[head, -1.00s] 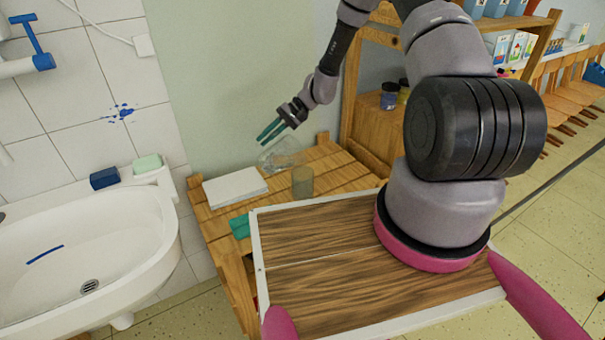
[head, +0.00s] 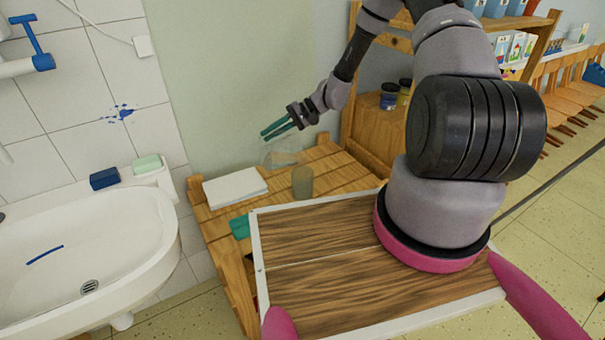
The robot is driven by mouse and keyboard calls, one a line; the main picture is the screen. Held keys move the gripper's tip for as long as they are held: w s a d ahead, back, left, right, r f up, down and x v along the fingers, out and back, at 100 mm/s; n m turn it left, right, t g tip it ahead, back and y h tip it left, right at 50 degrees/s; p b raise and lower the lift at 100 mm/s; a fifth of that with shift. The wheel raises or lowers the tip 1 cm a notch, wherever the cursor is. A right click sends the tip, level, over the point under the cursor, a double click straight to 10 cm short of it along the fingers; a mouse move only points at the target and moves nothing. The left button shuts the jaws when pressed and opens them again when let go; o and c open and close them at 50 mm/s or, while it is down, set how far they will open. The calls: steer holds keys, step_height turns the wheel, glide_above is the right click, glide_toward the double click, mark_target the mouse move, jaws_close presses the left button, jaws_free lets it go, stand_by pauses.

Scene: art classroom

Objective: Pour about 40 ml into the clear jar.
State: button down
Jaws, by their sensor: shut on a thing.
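My gripper (head: 272,130), with teal fingers, is above the back of the slatted wooden table. It is shut on a clear, see-through vessel (head: 283,153), which shows faintly just below the fingers. The exact grip point and any liquid in the vessel are too faint to tell. A grey-brown see-through jar (head: 302,182) stands upright on the table, just in front of and slightly right of the vessel. I cannot tell its fill level or whether the two touch.
The wooden table (head: 215,225) also bears a white paper stack (head: 235,187) at left and a teal item (head: 240,227) at its front left. A white sink (head: 95,245) stands to the left. A wooden shelf with dark-lidded jars (head: 389,96) stands behind right.

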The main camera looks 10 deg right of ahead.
steer(key=shift+d, duration=0.1)
steer(key=shift+w+a+y, duration=0.3)
steer(key=shift+w+a, duration=0.05)
steer(key=shift+a, duration=0.4)
stand_by(0.4)
steer(key=shift+w+a, duration=0.1)
steer(key=shift+a, duration=0.15)
steer(key=shift+d+b, duration=0.15)
steer(key=shift+b, duration=0.15)
stand_by(1.1)
steer(key=shift+a+r, duration=0.15)
steer(key=shift+a, duration=0.2)
steer(key=shift+w+a+f+m+g+h, duration=0.2)
steer(key=shift+a+f+h, duration=0.5)
steer(key=shift+h, duration=0.3)
steer(key=shift+w+a+f+m+g+h, duration=0.2)
steer(key=shift+a+f+h, duration=0.35)
steer(key=shift+a+h, duration=0.35)
